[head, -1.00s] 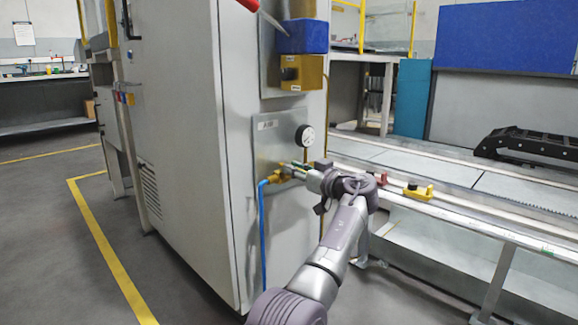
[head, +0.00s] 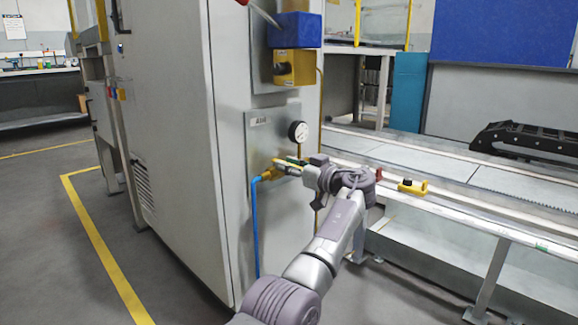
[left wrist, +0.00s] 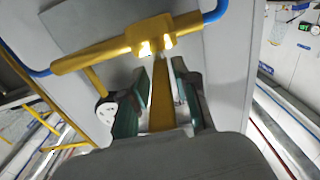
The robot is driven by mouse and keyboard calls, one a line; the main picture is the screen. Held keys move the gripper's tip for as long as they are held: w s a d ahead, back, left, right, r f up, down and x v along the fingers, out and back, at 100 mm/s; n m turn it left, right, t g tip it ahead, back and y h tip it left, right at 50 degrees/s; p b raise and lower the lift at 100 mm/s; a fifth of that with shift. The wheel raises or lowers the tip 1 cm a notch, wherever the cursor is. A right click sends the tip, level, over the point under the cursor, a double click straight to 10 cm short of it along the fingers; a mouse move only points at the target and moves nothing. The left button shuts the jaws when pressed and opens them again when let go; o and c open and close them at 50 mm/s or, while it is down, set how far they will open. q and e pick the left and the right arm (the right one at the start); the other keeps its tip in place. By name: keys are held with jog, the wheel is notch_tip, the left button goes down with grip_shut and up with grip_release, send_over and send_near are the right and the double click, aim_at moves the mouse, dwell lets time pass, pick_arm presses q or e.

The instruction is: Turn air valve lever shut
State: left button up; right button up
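The yellow air valve (head: 268,173) is mounted on the grey panel of the cabinet, below a round gauge (head: 298,131). In the left wrist view its yellow body (left wrist: 105,52) has a blue hose at each end. Its yellow lever (left wrist: 162,105) points from the body toward my wrist. My left gripper (head: 287,165) is at the valve. In the wrist view its two fingers (left wrist: 162,85) stand one on each side of the lever. They are close to it, but I cannot tell whether both touch. My right gripper is not in view.
A blue hose (head: 256,235) runs down the cabinet side (head: 180,140). A yellow box (head: 294,67) under a blue one (head: 295,30) juts out above the gauge. A long rail bench (head: 450,205) stands to the right. Open floor (head: 60,260) lies left.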

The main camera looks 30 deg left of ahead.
pick_arm(q)
jog(key=v, duration=1.2)
